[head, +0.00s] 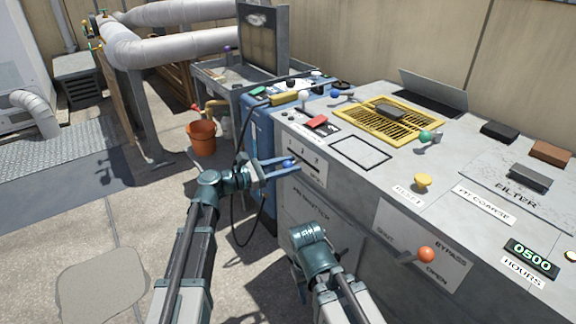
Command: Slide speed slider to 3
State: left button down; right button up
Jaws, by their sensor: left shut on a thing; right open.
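The speed slider appears to be the blue knob (288,163) at the left edge of the white scale plate (306,160) on the bench's front face. The plate carries small marks, too small to read surely. My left gripper (284,166) is shut on the blue knob, with its blue fingers on either side. The fingers hide the slot and part of the plate. My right gripper (301,284) is low in front of the bench, open and empty, with its fingers mostly hidden by its own wrist.
The grey bench top (380,185) holds a yellow grille (390,122), a green-knobbed lever (425,136) and a yellow knob (423,181). An orange bypass knob (426,254) sticks out of the front. An orange bucket (202,137) stands on the floor behind.

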dwell(0.8)
pick_arm(q)
jog(key=s+d, duration=0.2)
jog(key=s, duration=0.1)
jog(key=s+d, duration=0.1)
jog(key=s, duration=0.1)
jog(key=shift+s+d, duration=0.2)
jog(key=shift+d, duration=0.2)
jog(key=c, duration=0.5)
grip_release()
jog(key=v, duration=1.3)
jog(key=shift+s+a, duration=0.1)
jog(key=shift+a, duration=0.3)
